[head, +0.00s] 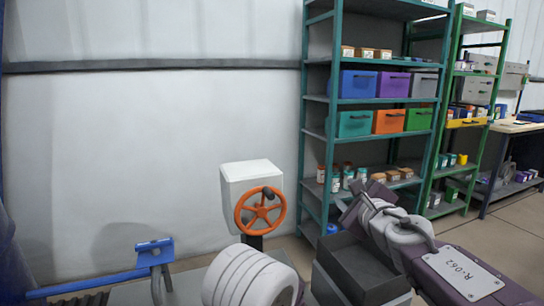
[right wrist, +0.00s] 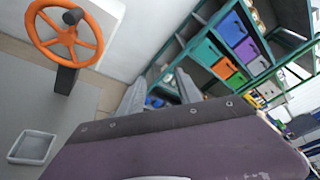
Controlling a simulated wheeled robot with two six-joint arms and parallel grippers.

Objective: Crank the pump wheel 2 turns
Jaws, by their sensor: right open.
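The orange pump wheel (head: 261,212) is mounted on the front of a white box (head: 238,180), facing me. Its dark crank knob (head: 268,192) sits near the top of the rim. The wheel also shows at the upper left of the right wrist view (right wrist: 66,40), with the knob (right wrist: 73,16) at its upper right. My right gripper (head: 360,200) is to the right of the wheel, apart from it. In the right wrist view its two grey fingers (right wrist: 158,92) are spread with nothing between them. My left gripper is in neither view.
A teal shelf rack (head: 330,105) with coloured bins stands right of the wheel, and a green rack (head: 450,120) beyond it. A blue bar with a hook (head: 155,252) is at the lower left. A pale tray (right wrist: 33,148) lies below the wheel in the wrist view.

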